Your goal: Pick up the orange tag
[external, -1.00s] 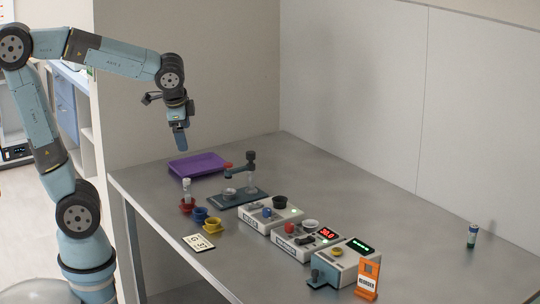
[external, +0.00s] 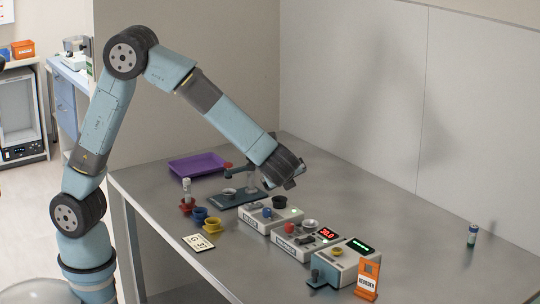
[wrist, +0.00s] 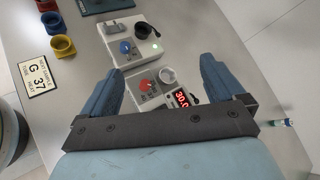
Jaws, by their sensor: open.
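The orange tag (external: 367,279) stands upright at the front right of the devices, near the table's front edge, with a white label and a hole near its top. It does not show in the wrist view. In the wrist view my gripper (wrist: 164,78) is open, its two blue fingers spread and empty above the white devices. In the external view my arm reaches over the table and the gripper end (external: 290,182) is mostly hidden behind the wrist, up and left of the tag and well apart from it.
White devices with knobs and displays (external: 307,240) stand in a row left of the tag. A purple tray (external: 197,165), a stand, small colored cups (external: 212,225) and a G 37 card (external: 198,242) lie farther left. A small vial (external: 472,235) stands right. Bare table lies between vial and devices.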

